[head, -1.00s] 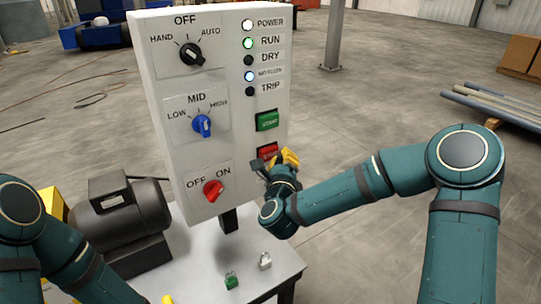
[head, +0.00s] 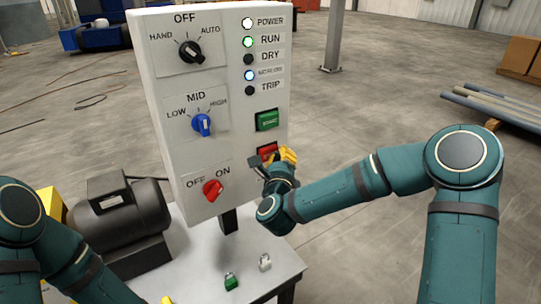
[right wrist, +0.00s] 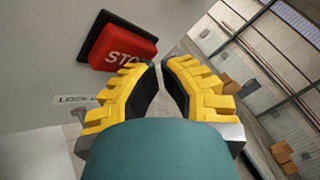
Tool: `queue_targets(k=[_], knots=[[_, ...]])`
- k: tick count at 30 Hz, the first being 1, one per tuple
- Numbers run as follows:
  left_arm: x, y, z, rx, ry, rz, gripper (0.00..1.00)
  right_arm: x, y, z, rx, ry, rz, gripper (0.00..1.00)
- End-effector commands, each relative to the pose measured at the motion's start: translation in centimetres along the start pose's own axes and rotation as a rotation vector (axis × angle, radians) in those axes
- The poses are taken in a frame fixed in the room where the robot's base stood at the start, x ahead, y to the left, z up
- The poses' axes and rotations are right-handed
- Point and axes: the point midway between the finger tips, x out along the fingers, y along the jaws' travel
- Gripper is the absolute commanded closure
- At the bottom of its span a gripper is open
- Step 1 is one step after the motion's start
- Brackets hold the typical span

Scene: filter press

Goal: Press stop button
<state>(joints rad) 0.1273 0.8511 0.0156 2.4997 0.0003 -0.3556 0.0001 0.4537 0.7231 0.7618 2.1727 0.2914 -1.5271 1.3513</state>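The red stop button (head: 267,151) is on the lower right of the grey control panel, below the green start button (head: 267,120). In the right wrist view the stop button (right wrist: 122,47) shows large in a dark frame, left of and beyond the fingertips. My right gripper (head: 282,156) is just below and right of it, partly covering it. In the right wrist view its yellow fingers (right wrist: 159,65) have their tips almost together, with nothing between them. I cannot tell whether they touch the button. Only a yellow bit of my left gripper (head: 167,299) shows at the bottom edge.
The control panel (head: 225,60) also carries a black, a blue and a red selector knob and a column of lamps; POWER and RUN are lit. A table (head: 200,280) below holds a dark motor (head: 120,215), a green padlock (head: 231,281) and a pale padlock (head: 265,262).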

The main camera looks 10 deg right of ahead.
Motion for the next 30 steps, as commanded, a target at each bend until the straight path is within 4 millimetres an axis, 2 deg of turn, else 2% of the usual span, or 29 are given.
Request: queue_targets(k=[30], knots=[[0.52, -0.20, 0.05, 0.000, 0.000, 0.000, 1.00, 0.89, 0.52, 0.51, 0.000, -0.001, 0.000, 1.00]])
